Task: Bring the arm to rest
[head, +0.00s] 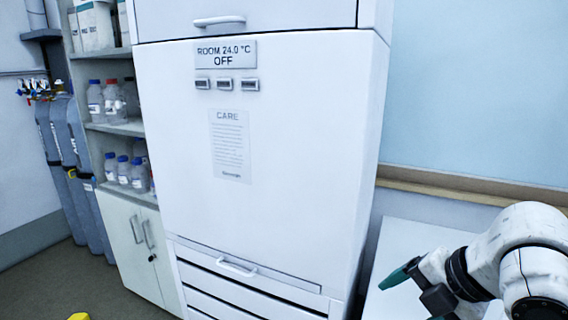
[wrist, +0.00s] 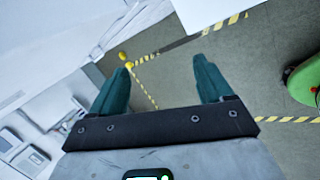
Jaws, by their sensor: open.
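My arm and gripper (head: 402,278) show at the lower right in the head view, beside the white cabinet and over a pale surface. In the wrist view my gripper (wrist: 165,80) has its two green fingers spread apart, with nothing between them but the floor beyond. The gripper is open and empty. In the head view only part of the fingers shows; the rest is hidden behind the gripper body and the frame edge.
A tall white cabinet (head: 270,150) marked OFF fills the middle. Shelves with bottles (head: 118,100) and grey gas cylinders (head: 75,150) stand left. The wrist view shows floor with yellow-black tape (wrist: 150,90) and a green object (wrist: 303,80) at right.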

